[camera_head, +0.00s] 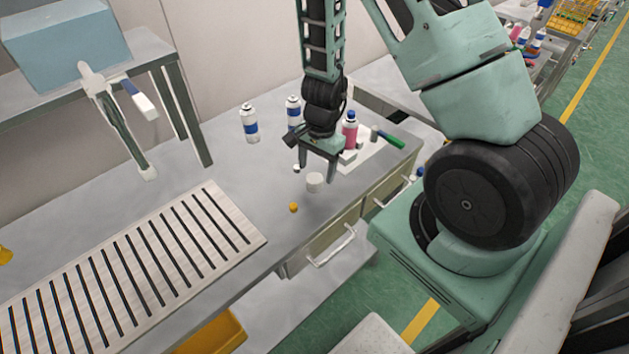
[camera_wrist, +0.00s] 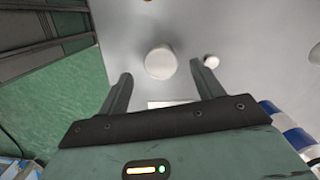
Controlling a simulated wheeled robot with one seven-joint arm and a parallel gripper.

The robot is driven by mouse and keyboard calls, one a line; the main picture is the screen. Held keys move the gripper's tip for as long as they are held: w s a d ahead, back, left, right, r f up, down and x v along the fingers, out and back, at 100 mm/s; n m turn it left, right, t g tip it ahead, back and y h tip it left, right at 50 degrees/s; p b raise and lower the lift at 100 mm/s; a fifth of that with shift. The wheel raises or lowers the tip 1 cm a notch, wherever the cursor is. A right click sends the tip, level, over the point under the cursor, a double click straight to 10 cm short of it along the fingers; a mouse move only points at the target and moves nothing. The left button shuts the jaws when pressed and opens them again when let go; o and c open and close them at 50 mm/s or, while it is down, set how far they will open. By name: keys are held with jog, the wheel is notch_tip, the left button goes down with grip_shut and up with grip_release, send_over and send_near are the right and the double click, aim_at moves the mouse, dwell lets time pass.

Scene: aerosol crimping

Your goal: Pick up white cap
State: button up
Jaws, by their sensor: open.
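The white cap (camera_head: 314,182) is a short round cylinder standing on the grey workbench (camera_head: 265,205). It also shows in the wrist view (camera_wrist: 160,63), just beyond the fingertips and roughly centred between them. My gripper (camera_head: 317,178) points down above the bench at the cap. In the wrist view my gripper (camera_wrist: 166,72) has its two fingers wide apart with nothing between them. A smaller white round piece (camera_wrist: 211,61) lies to the right of the cap, and it shows beside the finger in the head view (camera_head: 296,169).
A small orange piece (camera_head: 293,207) lies near the cap. White-blue bottles (camera_head: 249,124) and a pink bottle (camera_head: 350,131) stand behind. A green-handled tool (camera_head: 391,139) lies at right. A slotted plate (camera_head: 130,265) covers the left side.

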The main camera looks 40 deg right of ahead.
aim_at(314, 177)
jog(key=f, duration=0.4)
jog(key=shift+a+f, duration=0.1)
jog(key=shift+a, duration=0.2)
jog(key=c, duration=1)
jog(key=shift+c, duration=0.2)
